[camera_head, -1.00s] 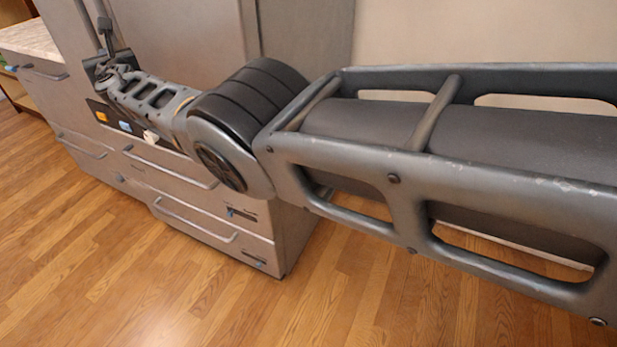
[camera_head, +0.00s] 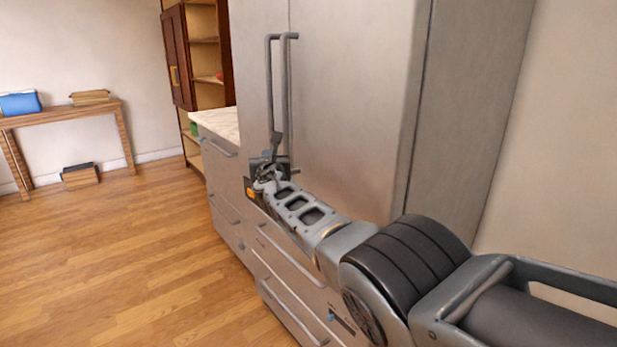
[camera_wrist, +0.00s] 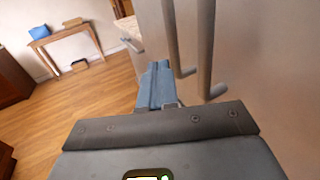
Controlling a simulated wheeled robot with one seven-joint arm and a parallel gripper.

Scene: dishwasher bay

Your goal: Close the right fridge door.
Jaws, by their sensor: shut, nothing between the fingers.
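The right fridge door (camera_head: 350,110) is a tall grey metal panel that looks flush, or nearly so, with the fridge body; a thin dark seam runs along its right edge. Its vertical bar handle (camera_head: 287,90) stands close beside the left door's handle (camera_head: 270,85). In the wrist view, the two handles (camera_wrist: 206,50) (camera_wrist: 172,35) are right of the fingers. My gripper (camera_head: 274,148) is by the lower ends of the handles, in front of the doors. Its blue-grey fingers (camera_wrist: 157,85) are shut and empty. I cannot tell whether they touch a handle.
Drawers with bar handles (camera_head: 285,255) lie below the doors. A counter with a pale top (camera_head: 218,123) adjoins on the left. A wooden shelf unit (camera_head: 205,60) and a table (camera_head: 70,113) stand farther back. The wood floor (camera_head: 130,240) at left is clear.

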